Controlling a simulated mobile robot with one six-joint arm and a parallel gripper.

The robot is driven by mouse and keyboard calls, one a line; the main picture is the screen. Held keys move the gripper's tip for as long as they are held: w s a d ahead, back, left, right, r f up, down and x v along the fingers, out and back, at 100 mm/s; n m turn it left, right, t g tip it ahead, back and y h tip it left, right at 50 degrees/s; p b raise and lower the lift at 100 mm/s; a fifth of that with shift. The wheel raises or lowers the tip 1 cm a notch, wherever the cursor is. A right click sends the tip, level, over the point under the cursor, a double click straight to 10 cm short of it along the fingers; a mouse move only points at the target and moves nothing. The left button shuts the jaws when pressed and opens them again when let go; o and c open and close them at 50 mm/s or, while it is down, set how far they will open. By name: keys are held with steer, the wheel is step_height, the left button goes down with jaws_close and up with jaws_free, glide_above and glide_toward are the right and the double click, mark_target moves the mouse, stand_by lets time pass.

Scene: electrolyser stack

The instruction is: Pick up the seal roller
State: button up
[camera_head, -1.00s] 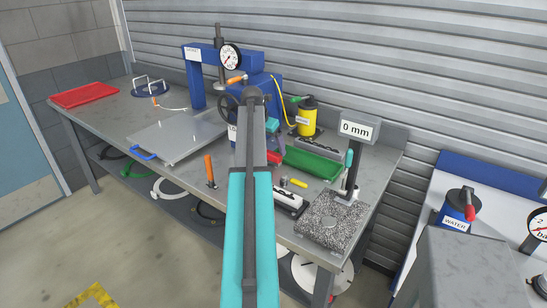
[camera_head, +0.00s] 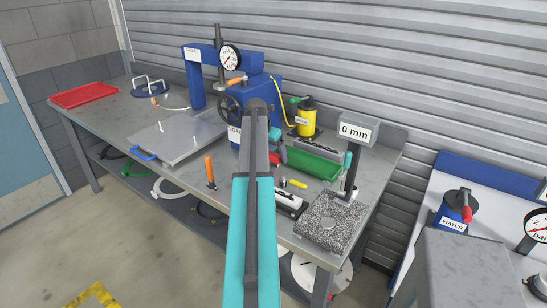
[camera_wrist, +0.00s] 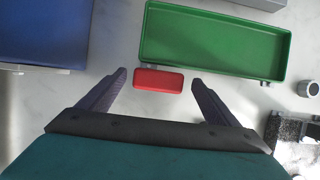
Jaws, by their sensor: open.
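An orange-handled tool (camera_head: 210,172) stands on the bench left of my arm in the head view. It may be the seal roller, but its lower end is too small to tell. My gripper (camera_wrist: 158,76) is open and empty in the wrist view, pointing down at the bench. A red rounded block (camera_wrist: 159,80) shows between its fingertips, just in front of the green tray (camera_wrist: 215,71). I cannot tell the height of the fingers above the block. In the head view my arm hides part of this area.
A blue press with a dial (camera_head: 231,58) stands behind, with a flat metal plate (camera_head: 175,138) to its left. A yellow bottle (camera_head: 306,118) stands behind the green tray. A granite block with a 0 mm display (camera_head: 358,132) is at right. Bare bench lies around the orange-handled tool.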

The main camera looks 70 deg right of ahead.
mark_target(273, 154)
steer(key=shift+x, duration=1.1)
steer(key=c, duration=1.2)
steer(key=shift+r, duration=0.15)
steer(key=shift+c, duration=0.2)
steer(key=shift+r+b, duration=1.1)
steer(key=shift+r, duration=3.8)
